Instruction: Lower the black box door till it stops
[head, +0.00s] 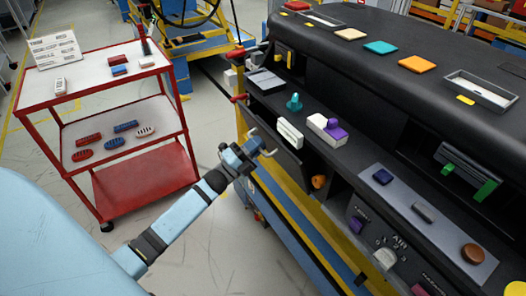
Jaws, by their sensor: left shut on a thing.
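The black box door (284,161) is a dark panel on the front face of the black dashboard module, left of centre. It appears to hang steeply down along the front. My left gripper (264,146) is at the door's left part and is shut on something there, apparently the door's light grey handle. The fingers and the wrist hide the exact hold. My right gripper is not in the head view.
The dashboard module (400,55) fills the right side, with a white block (290,133), a teal knob (294,102) and a purple-and-white part (327,129) on its ledge. A red-framed cart (125,135) stands at left, with open floor between.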

